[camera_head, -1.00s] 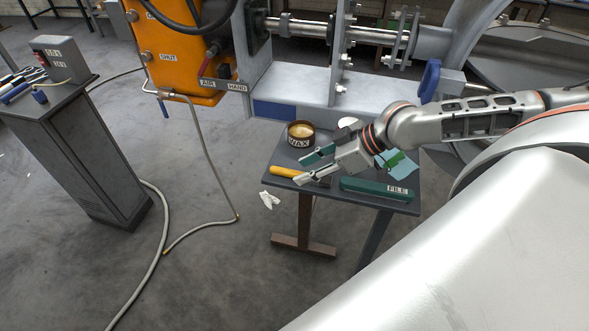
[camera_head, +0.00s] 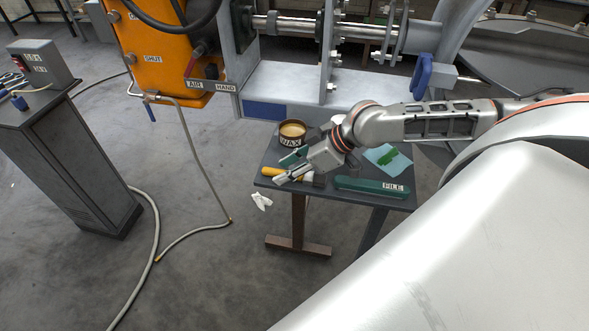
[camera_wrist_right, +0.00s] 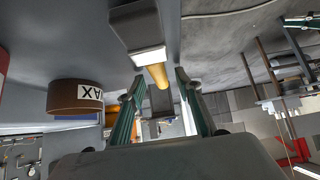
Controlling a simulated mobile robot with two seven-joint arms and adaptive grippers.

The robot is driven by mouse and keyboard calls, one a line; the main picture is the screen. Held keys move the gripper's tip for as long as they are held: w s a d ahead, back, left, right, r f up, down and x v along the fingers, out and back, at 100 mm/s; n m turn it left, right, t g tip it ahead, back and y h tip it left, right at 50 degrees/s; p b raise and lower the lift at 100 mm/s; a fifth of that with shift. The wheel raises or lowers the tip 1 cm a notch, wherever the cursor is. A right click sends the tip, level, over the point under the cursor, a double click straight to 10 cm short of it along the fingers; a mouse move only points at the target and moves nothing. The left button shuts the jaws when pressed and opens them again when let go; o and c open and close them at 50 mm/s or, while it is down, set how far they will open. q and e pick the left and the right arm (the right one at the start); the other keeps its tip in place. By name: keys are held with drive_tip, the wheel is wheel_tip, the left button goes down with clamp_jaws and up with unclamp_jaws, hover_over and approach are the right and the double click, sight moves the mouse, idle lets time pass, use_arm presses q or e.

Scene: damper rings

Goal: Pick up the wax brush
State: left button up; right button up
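The wax brush has a yellow handle (camera_head: 271,172), a white ferrule and a dark head, and lies near the front left of the small grey table (camera_head: 336,203). My right gripper (camera_head: 285,168) is at the brush, its two fingers apart and partly covering it. In the right wrist view the yellow handle (camera_wrist_right: 158,75) shows between the open fingertips, with the white ferrule and dark block head beyond. I see no finger closed on it, and contact cannot be told.
The wax tin (camera_head: 292,133) stands just behind the gripper on the table. A green file case (camera_head: 370,188) lies along the front right, and a light blue cloth (camera_head: 386,158) behind it. A white rag (camera_head: 261,201) lies on the floor. A hose runs over the floor at left.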

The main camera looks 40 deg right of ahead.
use_arm(q)
drive_tip(key=shift+w+r, duration=0.15)
drive_tip(key=shift+r, duration=0.05)
use_arm(e)
drive_tip(key=shift+a+f, duration=0.1)
clamp_jaws()
